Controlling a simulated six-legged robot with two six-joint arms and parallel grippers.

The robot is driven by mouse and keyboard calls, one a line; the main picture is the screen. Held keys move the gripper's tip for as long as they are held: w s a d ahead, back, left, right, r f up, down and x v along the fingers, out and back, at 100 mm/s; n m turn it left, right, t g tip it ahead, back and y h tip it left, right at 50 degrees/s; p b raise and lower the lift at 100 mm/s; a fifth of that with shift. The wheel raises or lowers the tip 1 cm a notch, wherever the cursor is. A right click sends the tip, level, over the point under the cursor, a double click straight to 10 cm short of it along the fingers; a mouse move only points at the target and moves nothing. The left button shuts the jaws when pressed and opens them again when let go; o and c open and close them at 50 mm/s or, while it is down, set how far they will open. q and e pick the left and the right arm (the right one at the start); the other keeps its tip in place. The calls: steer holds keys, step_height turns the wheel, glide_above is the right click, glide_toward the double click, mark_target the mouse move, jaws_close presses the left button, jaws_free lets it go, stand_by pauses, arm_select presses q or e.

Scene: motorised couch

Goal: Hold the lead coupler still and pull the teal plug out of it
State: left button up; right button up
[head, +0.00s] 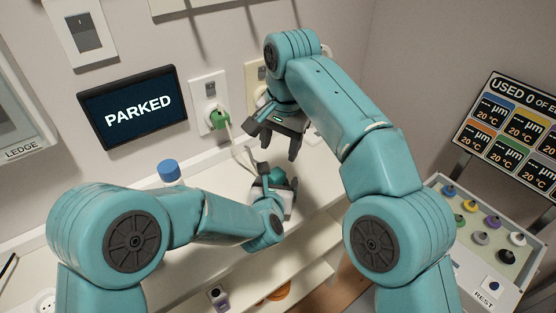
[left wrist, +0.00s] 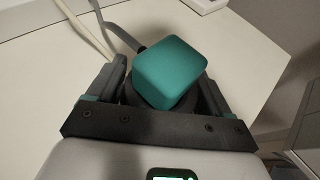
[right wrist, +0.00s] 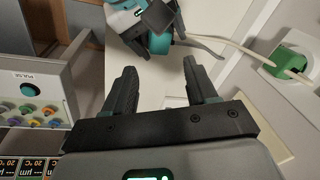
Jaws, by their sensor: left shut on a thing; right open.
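The teal plug (left wrist: 170,72) is a rounded block sitting on the dark lead coupler (left wrist: 212,98) between my left gripper's fingers (left wrist: 155,82). My left gripper (head: 276,186) is shut on the coupler above the white ledge, mostly hidden by its arm in the head view. The teal plug also shows in the head view (head: 276,174). My right gripper (head: 275,147) is open and empty, above and apart from the plug. Its two fingers show spread in the right wrist view (right wrist: 160,85), with the left gripper beyond them.
A green plug (head: 219,118) with a pale cable is in a wall socket. A blue cylinder (head: 169,170) stands on the ledge at left. A screen reading PARKED (head: 134,107) hangs on the wall. A tray of coloured knobs (head: 466,222) stands at right.

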mark_target(276, 173)
steer(key=f, duration=0.3)
steer(key=w+f, duration=0.1)
steer(key=f, duration=0.6)
steer(key=shift+w+a, duration=0.25)
steer(key=shift+a, duration=0.1)
steer(key=c, duration=0.9)
